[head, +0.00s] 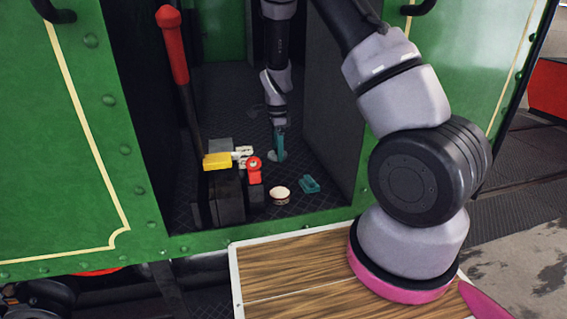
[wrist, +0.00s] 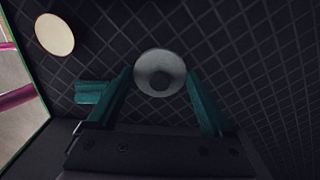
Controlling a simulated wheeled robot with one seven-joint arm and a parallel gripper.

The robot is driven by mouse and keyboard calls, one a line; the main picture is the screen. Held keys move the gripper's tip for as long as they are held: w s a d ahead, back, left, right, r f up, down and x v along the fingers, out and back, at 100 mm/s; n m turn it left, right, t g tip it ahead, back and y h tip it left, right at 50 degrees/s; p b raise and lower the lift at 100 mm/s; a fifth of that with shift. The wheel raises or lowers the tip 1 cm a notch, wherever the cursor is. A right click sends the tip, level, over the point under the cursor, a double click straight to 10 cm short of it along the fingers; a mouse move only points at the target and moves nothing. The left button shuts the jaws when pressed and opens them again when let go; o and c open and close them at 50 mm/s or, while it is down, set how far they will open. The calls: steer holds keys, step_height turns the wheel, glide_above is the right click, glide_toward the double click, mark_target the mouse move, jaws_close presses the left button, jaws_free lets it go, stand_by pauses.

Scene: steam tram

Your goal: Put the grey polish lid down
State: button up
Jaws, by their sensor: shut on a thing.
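My gripper (head: 278,152) reaches down to the dark floor inside the green cab. In the wrist view its two teal fingers (wrist: 160,76) are shut on the grey polish lid (wrist: 161,70), a round, shallow grey piece between the fingertips. In the head view the lid is small and mostly hidden by the fingers. The lid is close to the floor; I cannot tell whether it touches.
A cream-topped round tin (head: 280,194) and a teal block (head: 309,184) lie nearer the cab's edge; the wrist view shows both to the left. Left stand a red-handled lever (head: 172,45), a yellow piece (head: 217,161) and a red fitting (head: 254,168). Floor (wrist: 240,60) right of the lid is clear.

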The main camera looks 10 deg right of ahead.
mark_target(278, 170)
steer(key=shift+f, duration=2.7)
steer(key=shift+f, duration=0.2)
steer(key=o, duration=1.1)
steer(key=shift+c, duration=0.2)
steer(key=shift+r, duration=0.2)
step_height(278, 170, up, 12)
